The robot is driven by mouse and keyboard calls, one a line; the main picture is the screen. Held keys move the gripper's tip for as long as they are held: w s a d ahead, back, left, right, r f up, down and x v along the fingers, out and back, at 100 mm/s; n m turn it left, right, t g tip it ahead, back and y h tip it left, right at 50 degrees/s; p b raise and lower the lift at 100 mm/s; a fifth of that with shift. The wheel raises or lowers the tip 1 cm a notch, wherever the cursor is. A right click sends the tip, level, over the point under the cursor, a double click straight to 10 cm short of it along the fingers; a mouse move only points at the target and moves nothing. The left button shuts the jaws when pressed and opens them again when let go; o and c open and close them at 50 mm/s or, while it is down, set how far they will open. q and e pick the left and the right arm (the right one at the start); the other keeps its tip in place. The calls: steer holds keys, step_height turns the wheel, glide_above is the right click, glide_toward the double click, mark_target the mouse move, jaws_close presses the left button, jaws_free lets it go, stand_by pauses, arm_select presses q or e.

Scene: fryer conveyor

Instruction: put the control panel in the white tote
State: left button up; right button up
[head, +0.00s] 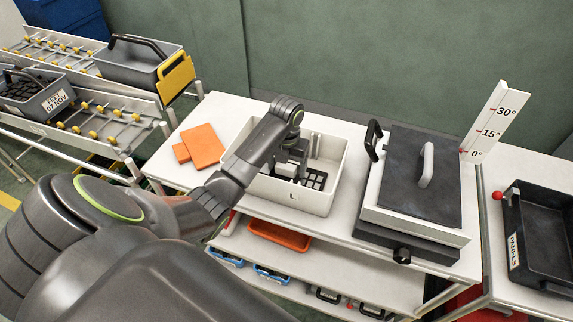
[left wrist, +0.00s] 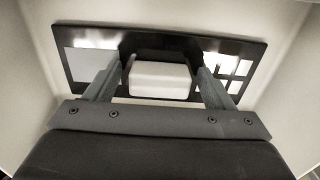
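The control panel (left wrist: 247,53) is a flat black plate with a grey screen, several pale buttons and a white block-shaped handle (left wrist: 162,79). It is inside the white tote (head: 337,191), which is marked L and stands on the table; its keypad end shows in the head view (head: 315,179). My left gripper (left wrist: 162,68) reaches down into the tote, one finger at each side of the handle. I cannot tell whether the fingers press on the handle, or whether the panel touches the tote floor. My right gripper is not in view.
Orange boards (head: 203,146) lie left of the tote. A fryer-like box with a dark lid (head: 408,185) stands right of it, near an angle scale (head: 495,122). A black PANELS bin (head: 545,232) is at far right. Conveyors with grey bins (head: 137,63) are at left.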

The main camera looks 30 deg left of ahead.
arm_select(q)
steer(key=shift+r, duration=0.5)
step_height(320, 180, up, 5)
steer(key=shift+r+p, duration=0.2)
steer(key=shift+p, duration=0.8)
step_height(320, 180, up, 6)
steer(key=p, duration=0.6)
steer(key=shift+s+f, duration=0.1)
